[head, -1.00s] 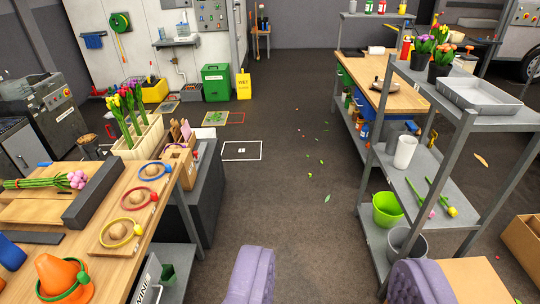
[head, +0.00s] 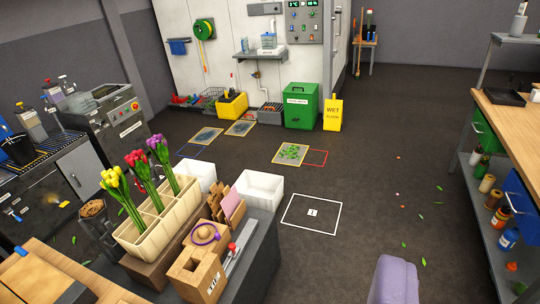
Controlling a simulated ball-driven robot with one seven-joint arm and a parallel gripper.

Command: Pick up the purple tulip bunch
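The purple tulip bunch (head: 158,147) stands upright with its green stems in the right, far compartment of a cream divided planter box (head: 152,240). The red tulip bunch (head: 140,165) stands in the middle compartment and the yellow tulip bunch (head: 116,186) in the left, near one. The stem ends are hidden inside the box. The purple bunch's blooms are clear of the other bunches. I cannot make out my gripper in this view, and nothing is seen touching the tulips.
White bins (head: 262,190) stand behind and right of the planter. A cardboard box (head: 196,275) and a wooden holder (head: 225,205) are close on its right. A wooden bench (head: 45,275) is at lower left. Open floor (head: 350,180) lies to the right, before a shelf unit (head: 500,215).

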